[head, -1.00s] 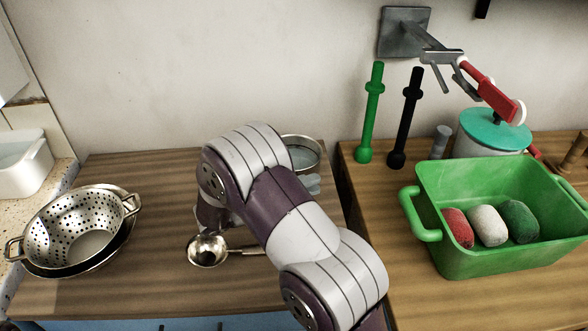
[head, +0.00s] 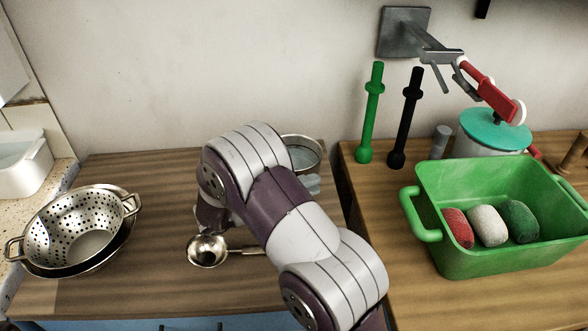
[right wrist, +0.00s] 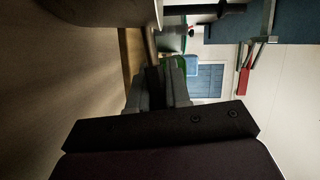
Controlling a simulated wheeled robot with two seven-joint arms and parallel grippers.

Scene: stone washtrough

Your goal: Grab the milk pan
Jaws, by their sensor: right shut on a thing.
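The milk pan (head: 305,157), a round grey metal pan, stands at the back right of the left wooden counter. My right arm hides its left part and handle. My right gripper (head: 313,184) shows only as pale grey fingertips just in front of the pan; my arm covers the rest. In the right wrist view the gripper (right wrist: 165,88) is shut on a dark piece between its fingers, seemingly the pan's handle, though the grip is dim. The pan's rounded body (right wrist: 105,12) seems to fill the top of that view. My left gripper is not in view.
A small metal ladle (head: 208,250) lies in front of my arm. A colander (head: 75,230) sits at left.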

